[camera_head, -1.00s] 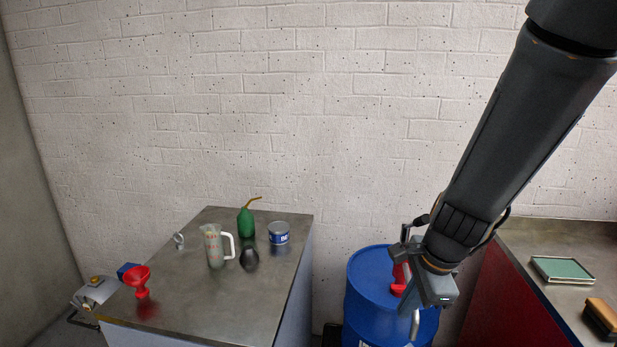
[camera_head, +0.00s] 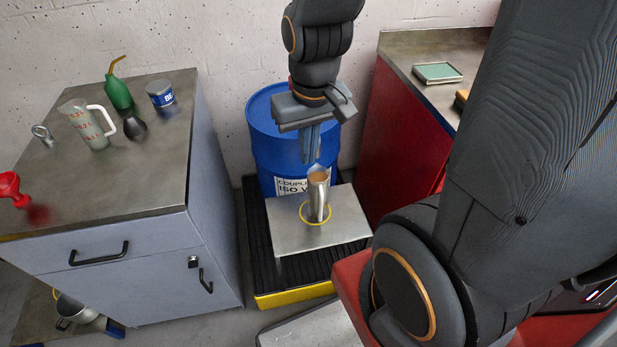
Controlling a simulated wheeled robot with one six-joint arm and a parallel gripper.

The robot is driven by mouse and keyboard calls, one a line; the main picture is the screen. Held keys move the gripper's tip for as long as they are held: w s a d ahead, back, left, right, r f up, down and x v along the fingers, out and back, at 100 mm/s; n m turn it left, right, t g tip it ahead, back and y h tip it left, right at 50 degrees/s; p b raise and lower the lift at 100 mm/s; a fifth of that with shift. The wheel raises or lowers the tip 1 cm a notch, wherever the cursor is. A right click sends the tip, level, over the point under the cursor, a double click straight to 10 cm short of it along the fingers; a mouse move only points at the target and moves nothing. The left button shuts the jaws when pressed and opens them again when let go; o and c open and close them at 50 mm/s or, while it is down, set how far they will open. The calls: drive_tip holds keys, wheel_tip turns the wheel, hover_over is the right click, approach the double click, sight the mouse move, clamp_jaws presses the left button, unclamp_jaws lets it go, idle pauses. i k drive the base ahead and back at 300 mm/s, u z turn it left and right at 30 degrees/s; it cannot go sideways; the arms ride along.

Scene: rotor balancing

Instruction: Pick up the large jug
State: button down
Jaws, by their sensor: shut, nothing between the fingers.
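A clear measuring jug (camera_head: 88,124) with red markings and a white handle stands upright on the metal top of the grey cabinet (camera_head: 130,195) at left. Its handle points right. My gripper (camera_head: 311,160) is well to the right of the jug, pointing down in front of the blue drum. Its fingers are shut and empty. They are just above a metal cylinder (camera_head: 318,205) in the picture; I cannot tell whether they touch it.
The cabinet top also holds a green oil can (camera_head: 118,94), a blue tin (camera_head: 160,93), a dark rounded object (camera_head: 135,128) and a red funnel (camera_head: 10,188). The cylinder stands on a metal plate (camera_head: 285,235) before the blue drum (camera_head: 268,135). A red bench (camera_head: 405,130) is at right.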

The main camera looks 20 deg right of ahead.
sight(318, 176)
drive_tip(key=z, duration=0.9)
drive_tip(key=k, duration=1.05)
drive_tip(key=u, duration=1)
drive_tip(key=i, duration=1)
